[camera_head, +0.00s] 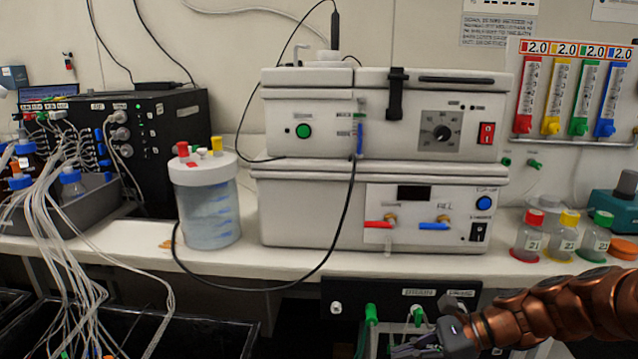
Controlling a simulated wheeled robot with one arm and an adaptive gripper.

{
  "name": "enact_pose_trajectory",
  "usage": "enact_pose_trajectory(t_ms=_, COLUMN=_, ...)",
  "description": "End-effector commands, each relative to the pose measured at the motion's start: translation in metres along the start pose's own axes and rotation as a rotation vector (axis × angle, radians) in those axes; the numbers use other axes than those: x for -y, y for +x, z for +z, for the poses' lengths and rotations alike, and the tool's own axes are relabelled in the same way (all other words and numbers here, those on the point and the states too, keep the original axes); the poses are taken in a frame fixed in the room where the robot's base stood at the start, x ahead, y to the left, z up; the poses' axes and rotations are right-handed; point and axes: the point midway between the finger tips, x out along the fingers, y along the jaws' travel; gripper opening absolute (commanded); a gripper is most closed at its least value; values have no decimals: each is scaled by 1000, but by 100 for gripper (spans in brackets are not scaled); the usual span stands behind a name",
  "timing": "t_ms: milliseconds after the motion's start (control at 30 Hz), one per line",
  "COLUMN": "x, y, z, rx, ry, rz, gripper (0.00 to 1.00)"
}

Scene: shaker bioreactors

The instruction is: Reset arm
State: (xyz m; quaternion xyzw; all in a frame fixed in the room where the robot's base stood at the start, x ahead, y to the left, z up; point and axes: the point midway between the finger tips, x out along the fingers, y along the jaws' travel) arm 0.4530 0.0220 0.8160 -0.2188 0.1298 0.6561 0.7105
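My copper-coloured arm (560,312) enters from the right edge at the lower right. My grey gripper (402,350) is at its end, pointing left, below the bench's front edge and near the bottom of the picture. The fingers are small, dark and partly cut off by the bottom edge. Whether they are apart or together does not show clearly. Green-ended tubes (371,315) hang on a black panel (345,293) close behind the gripper.
Two stacked white shaker units (385,165) stand mid-bench, with a lidded clear vessel (208,210) to their left. Several capped bottles (528,240) stand on the right above my arm. A tangle of tubes (65,225) hangs at left. A narrow strip of bench front (275,262) is bare.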

Motion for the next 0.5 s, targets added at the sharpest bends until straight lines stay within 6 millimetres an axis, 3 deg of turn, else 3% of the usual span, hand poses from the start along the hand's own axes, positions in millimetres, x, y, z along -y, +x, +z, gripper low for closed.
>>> enact_pose_trajectory(t_ms=33, x=-11, y=0, z=26, rx=-34, ry=-71, rz=46, gripper=0)
enact_pose_trajectory(t_ms=100, x=-27, y=3, z=44, rx=-75, ry=-164, rz=107, gripper=0)
enact_pose_trajectory(t_ms=267, x=-66, y=5, z=81, rx=-166, ry=-368, rz=247, gripper=0)
enact_pose_trajectory(t_ms=500, x=-121, y=-10, z=120, rx=-294, ry=-656, rz=457, gripper=0)
